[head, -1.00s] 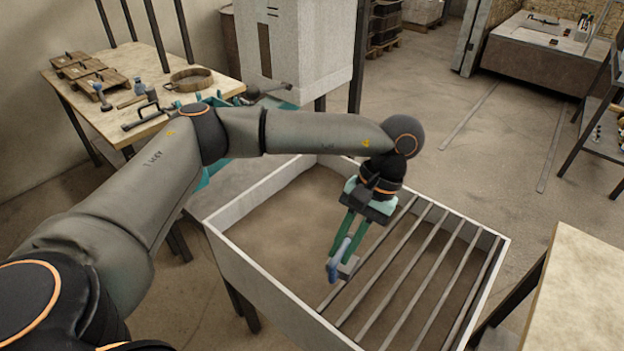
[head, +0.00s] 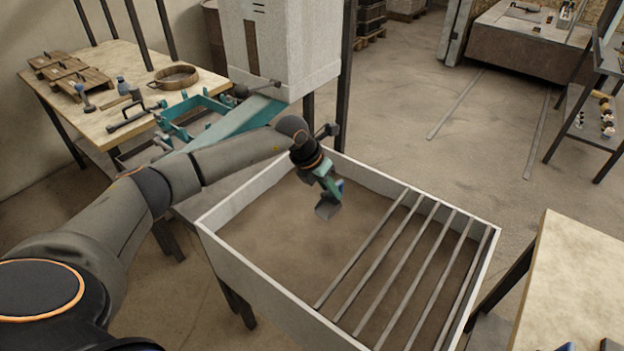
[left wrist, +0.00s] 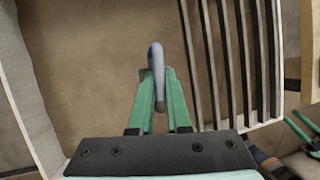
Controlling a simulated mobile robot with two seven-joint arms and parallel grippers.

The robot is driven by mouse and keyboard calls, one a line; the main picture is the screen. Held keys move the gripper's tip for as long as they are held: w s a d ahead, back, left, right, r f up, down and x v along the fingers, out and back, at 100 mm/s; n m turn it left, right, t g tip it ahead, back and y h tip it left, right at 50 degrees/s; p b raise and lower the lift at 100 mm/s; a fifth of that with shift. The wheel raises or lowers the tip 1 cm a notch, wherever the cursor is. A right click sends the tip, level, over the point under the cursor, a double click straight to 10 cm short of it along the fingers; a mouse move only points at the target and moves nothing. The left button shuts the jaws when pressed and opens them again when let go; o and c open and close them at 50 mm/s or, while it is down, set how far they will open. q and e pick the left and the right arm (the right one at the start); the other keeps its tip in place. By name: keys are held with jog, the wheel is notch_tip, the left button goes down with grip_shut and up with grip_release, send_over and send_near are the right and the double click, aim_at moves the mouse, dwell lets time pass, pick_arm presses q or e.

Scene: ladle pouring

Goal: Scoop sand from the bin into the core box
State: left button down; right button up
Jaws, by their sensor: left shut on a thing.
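The sand bin (head: 222,245) is a pale open box on legs, with brown sand (head: 275,225) inside and several bars across its right part. My left gripper (head: 330,185) is over the sand left of the bars. It is shut on a scoop (head: 328,207) with a grey head. The scoop's blue-grey handle (left wrist: 156,70) stands between the green fingers in the left wrist view. Whether the scoop holds sand is not visible. A teal open frame (head: 200,112), perhaps the core box, sits left of the bin. My right gripper (left wrist: 303,128) shows partly at the left wrist view's right edge.
A wooden table (head: 105,112) at the left holds wooden pieces, small tools and a round ring (head: 174,77). A pale cabinet (head: 285,45) stands behind the bin. Another table (head: 575,275) stands at the right. The floor behind the bin is open.

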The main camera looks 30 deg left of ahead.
pick_arm(q)
jog(key=w+a+f+n+t+y, duration=0.1)
jog(key=w+a+f+n+y, duration=0.15)
jog(key=a+n, duration=0.35)
notch_tip(320, 180, down, 13)
jog(key=n+b, duration=0.1)
jog(key=b, duration=0.9)
jog(key=shift+s+a+r+n+y, duration=0.2)
jog(key=shift+s+a+n+y, duration=0.05)
jog(key=shift+a+n+y, duration=0.1)
notch_tip(320, 180, down, 2)
jog(key=shift+f+t+y+b, duration=0.15)
jog(key=shift+t+y+b, duration=0.25)
jog(key=shift+t+b, duration=0.4)
jog(key=shift+s+d+f, duration=0.35)
jog(key=shift+s+f, duration=0.15)
jog(key=shift+s, duration=0.15)
jog(key=shift+s+d+f, duration=0.3)
jog(key=shift+s+f, duration=0.2)
jog(key=shift+s, duration=0.15)
